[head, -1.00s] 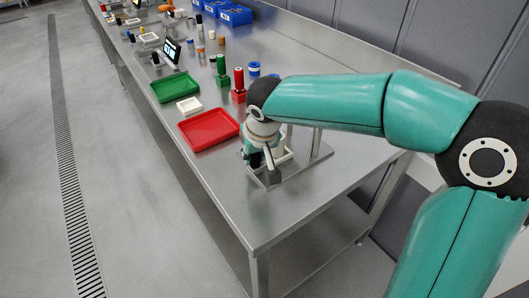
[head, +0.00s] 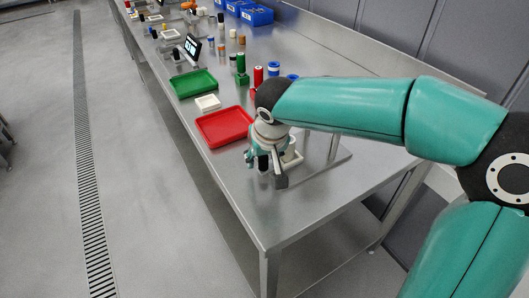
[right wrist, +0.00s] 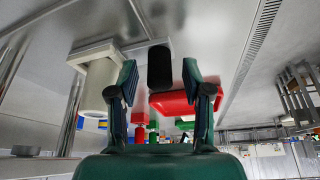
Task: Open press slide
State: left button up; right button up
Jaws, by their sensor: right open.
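The press stands at the near end of the steel bench, with a flat metal base plate (head: 322,168), upright metal posts (head: 333,147) and a pale block (head: 293,157). My right gripper (head: 265,166) points down at the left side of the press and partly hides it. In the right wrist view, its two fingers (right wrist: 160,78) are apart, with a black rounded handle (right wrist: 159,60) between them. Gaps show on both sides of the handle. A cream cylinder (right wrist: 97,85) of the press is left of the fingers. My left gripper is not in view.
A red tray (head: 224,126) lies just beyond the gripper, with a white dish (head: 208,103) and a green tray (head: 193,83) behind it. Red and green bottles (head: 241,64) stand further right. The bench's front left corner (head: 262,240) is clear.

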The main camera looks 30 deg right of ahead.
jog(key=v, duration=1.2)
jog(key=shift+f, duration=0.1)
